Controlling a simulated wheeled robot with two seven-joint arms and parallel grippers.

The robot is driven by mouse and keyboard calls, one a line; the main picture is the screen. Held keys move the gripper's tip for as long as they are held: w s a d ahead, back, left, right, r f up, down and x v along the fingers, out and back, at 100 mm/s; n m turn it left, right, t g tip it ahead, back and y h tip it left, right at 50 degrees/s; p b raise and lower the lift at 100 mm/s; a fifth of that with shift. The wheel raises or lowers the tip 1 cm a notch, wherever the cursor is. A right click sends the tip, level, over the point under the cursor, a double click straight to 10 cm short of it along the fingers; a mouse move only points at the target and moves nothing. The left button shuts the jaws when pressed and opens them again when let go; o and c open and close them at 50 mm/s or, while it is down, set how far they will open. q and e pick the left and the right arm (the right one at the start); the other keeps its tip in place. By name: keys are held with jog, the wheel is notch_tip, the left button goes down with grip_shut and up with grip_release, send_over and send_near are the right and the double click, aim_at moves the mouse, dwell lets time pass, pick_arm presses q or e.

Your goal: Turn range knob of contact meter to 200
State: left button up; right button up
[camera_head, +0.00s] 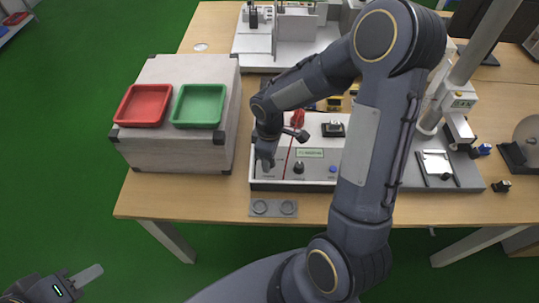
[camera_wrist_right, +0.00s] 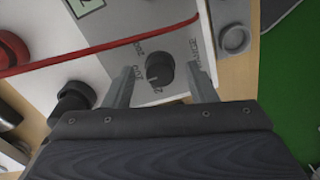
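The contact meter (camera_head: 340,172) is a light panel in a dark-edged case on the table in the head view. Its black range knob (camera_wrist_right: 160,70) shows in the right wrist view, beside the printed word RANGE and range numbers. My right gripper (camera_wrist_right: 161,76) is open, with one finger on each side of the knob and visible gaps to it. In the head view my right gripper (camera_head: 266,161) is over the meter's left front part and hides the range knob. My left gripper (camera_head: 78,277) is at the bottom left, away from the table; its opening is unclear.
A red cable (camera_wrist_right: 110,44) crosses the panel near the knob. A black post (camera_wrist_right: 75,98) stands close to the left finger. A box with a red tray (camera_head: 144,105) and a green tray (camera_head: 199,105) stands left of the meter. A grey plate (camera_head: 273,215) lies in front.

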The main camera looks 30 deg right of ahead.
notch_tip(320, 180, up, 8)
jog(key=shift+f, duration=0.1)
dwell(0.6)
dwell(0.3)
jog(key=s+a+r+m+t+y, duration=0.2)
jog(key=s+r+m, duration=0.2)
jog(key=s, duration=0.4)
jog(key=s+a+r+m+t+y, duration=0.1)
jog(key=s+a+r+m+t, duration=0.1)
jog(key=s+r+m, duration=0.3)
jog(key=s+m+t, duration=0.1)
jog(key=s, duration=0.3)
jog(key=shift+a+r+t+y, duration=0.2)
jog(key=shift+t+y, duration=0.1)
jog(key=shift+y, duration=0.1)
jog(key=shift+d, duration=0.1)
jog(key=shift+c, duration=0.3)
